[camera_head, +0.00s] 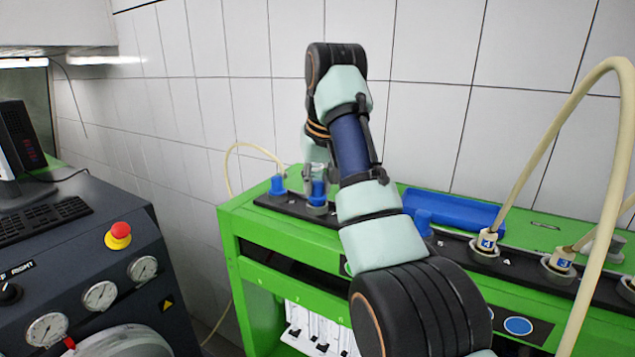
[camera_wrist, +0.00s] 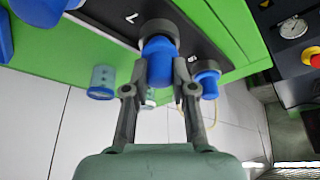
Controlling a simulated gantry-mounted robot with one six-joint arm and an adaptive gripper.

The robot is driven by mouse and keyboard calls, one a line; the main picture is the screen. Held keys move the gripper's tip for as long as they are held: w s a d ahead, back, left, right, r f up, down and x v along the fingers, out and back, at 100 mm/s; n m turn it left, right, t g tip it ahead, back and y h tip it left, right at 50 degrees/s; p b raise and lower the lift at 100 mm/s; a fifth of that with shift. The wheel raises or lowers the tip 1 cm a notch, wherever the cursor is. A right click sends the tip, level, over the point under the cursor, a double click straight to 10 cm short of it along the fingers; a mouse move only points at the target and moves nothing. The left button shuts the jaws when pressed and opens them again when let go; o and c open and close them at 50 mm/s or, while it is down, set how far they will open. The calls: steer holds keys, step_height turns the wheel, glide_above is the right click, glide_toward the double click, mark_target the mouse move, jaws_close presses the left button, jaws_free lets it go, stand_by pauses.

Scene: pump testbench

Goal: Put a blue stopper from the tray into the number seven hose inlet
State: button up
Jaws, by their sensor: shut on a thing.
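My gripper (camera_wrist: 159,72) is shut on a blue stopper (camera_wrist: 159,58). The stopper points into the dark round number seven hose inlet (camera_wrist: 161,30), beside a white "7" mark. It looks lined up with the inlet and at its mouth; how deep it sits is hidden. In the head view the held stopper (camera_head: 318,192) stands upright over the inlet ring (camera_head: 317,208), below my gripper (camera_head: 319,172). The blue tray (camera_head: 458,211) lies on the green bench top to the right, partly behind my arm; its contents cannot be made out.
Another blue stopper (camera_head: 277,185) sits in the neighbouring inlet to the left, close to a thin hose. A blue part (camera_head: 422,222) shows right of my arm. Hoses (camera_head: 488,240) rise from inlets at the right. The tiled wall stands close behind the bench.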

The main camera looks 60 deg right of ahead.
steer(key=shift+f+b, duration=0.65)
steer(key=o, duration=0.7)
steer(key=shift+b+v, duration=0.9)
steer(key=shift+v, duration=0.15)
steer(key=shift+p+v, duration=0.45)
steer(key=shift+v, duration=4.05)
